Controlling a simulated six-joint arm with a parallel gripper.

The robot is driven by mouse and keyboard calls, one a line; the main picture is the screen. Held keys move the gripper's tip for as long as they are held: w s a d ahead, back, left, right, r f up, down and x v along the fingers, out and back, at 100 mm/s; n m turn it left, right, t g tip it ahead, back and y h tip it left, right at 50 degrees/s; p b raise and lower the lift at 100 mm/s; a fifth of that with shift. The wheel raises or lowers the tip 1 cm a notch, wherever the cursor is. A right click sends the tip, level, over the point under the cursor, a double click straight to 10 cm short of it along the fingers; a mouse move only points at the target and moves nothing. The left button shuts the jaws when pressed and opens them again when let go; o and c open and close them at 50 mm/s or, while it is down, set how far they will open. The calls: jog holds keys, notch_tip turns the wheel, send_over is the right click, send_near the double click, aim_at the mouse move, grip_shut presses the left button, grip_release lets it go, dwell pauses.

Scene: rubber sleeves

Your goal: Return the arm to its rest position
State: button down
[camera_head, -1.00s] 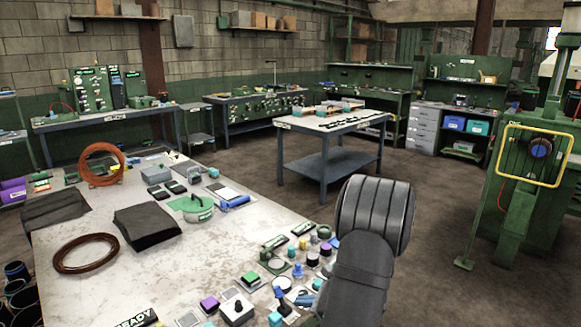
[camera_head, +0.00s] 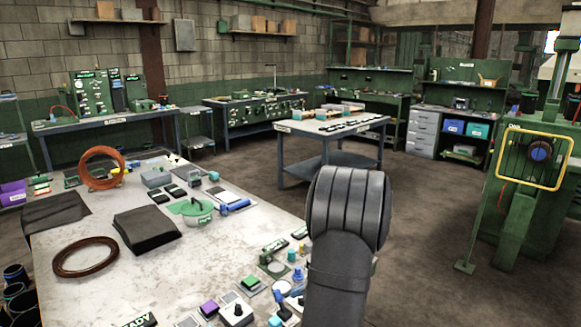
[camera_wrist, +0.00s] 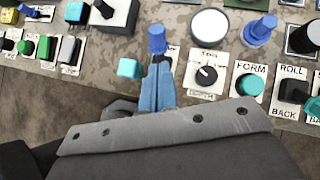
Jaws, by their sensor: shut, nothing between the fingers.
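My gripper (camera_wrist: 158,66) shows in the wrist camera with its two blue-grey fingers together and nothing between them. Its tips point at a blue knob (camera_wrist: 157,40) on the edge of the control bench; whether they touch it I cannot tell. In the head camera my dark grey arm (camera_head: 346,215) rises at the bottom centre, beside the right edge of the bench, and the gripper itself is hidden.
The bench (camera_head: 215,265) carries small buttons and knobs along its right edge, black folded sheets (camera_head: 146,229), a brown ring (camera_head: 86,257) and an orange ring (camera_head: 101,167). A second table (camera_head: 328,127) stands behind. Open floor (camera_head: 430,240) lies to the right.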

jog(key=w+d+r, duration=0.1)
jog(key=d+r, duration=0.3)
jog(key=r, duration=0.6)
jog(key=a+f, duration=0.1)
jog(key=f, duration=0.2)
jog(key=s+a+f, duration=0.1)
jog(key=f, duration=0.3)
jog(key=s+a+f, duration=0.1)
jog(key=a+f, duration=0.1)
jog(key=f, duration=0.2)
jog(key=shift+f, duration=0.2)
jog(key=shift+s+f+t+y, duration=0.25)
jog(key=shift+f+t+y, duration=0.05)
jog(key=shift+t+y, duration=0.1)
jog(key=s+d+t+y, duration=0.1)
jog(key=s+d, duration=0.2)
jog(key=d, duration=0.4)
jog(key=s+d+t+y, duration=0.1)
jog(key=s+d+y, duration=0.1)
jog(key=s+d, duration=0.2)
jog(key=d, duration=0.2)
jog(key=shift+s+d+n+t, duration=0.25)
jog(key=shift+d+n+t, duration=0.05)
jog(key=shift+d+n, duration=0.1)
jog(key=shift+a, duration=0.1)
